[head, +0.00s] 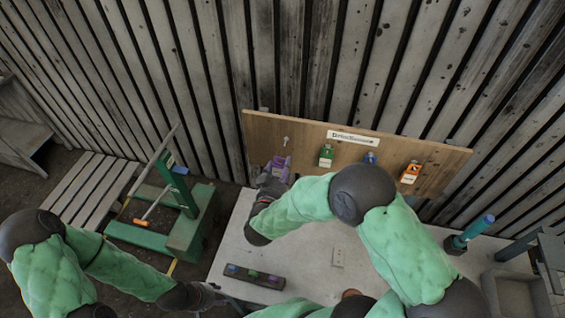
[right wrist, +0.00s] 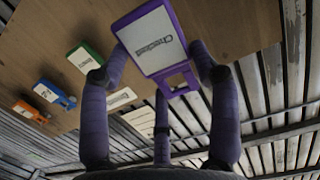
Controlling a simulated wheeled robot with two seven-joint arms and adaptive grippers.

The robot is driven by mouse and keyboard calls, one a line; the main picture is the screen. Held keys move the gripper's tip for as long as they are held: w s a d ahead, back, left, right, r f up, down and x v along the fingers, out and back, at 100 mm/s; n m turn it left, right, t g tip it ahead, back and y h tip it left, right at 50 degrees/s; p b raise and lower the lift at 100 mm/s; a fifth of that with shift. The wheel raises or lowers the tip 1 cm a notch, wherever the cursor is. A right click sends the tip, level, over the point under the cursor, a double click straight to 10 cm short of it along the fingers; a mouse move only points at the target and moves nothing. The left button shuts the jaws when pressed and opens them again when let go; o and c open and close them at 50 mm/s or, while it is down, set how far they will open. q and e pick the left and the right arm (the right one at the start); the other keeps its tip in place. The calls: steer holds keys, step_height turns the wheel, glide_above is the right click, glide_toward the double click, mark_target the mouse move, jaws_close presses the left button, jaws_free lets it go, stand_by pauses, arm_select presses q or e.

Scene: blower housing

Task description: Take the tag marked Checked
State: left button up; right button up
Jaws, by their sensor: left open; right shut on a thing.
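The purple tag (head: 281,166) is at the left end of the wooden board. In the right wrist view the tag (right wrist: 151,40) shows a white label reading "Checked". My right gripper (head: 272,179) is shut on this tag, with its fingers (right wrist: 156,75) on both sides of it. A small metal hook (head: 285,141) shows bare on the board just above the tag. I cannot tell whether the tag touches the board. My left gripper (head: 205,296) is open and low at the left front, beside the table, far from the tags.
The board (head: 440,160) also holds a green tag (head: 326,156), a blue tag (head: 370,158) and an orange tag (head: 411,172). The table has a dark block (head: 254,277) and a blue-topped post (head: 475,232). A green stand (head: 190,228) is at left. The table's middle is mostly clear.

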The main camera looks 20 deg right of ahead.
steer(key=v, duration=0.1)
steer(key=p+v, duration=0.1)
steer(key=v, duration=0.3)
steer(key=shift+s+a+f, duration=0.15)
steer(key=shift+s+f, duration=0.1)
steer(key=shift+f, duration=0.1)
steer(key=shift+f, duration=0.1)
stand_by(0.3)
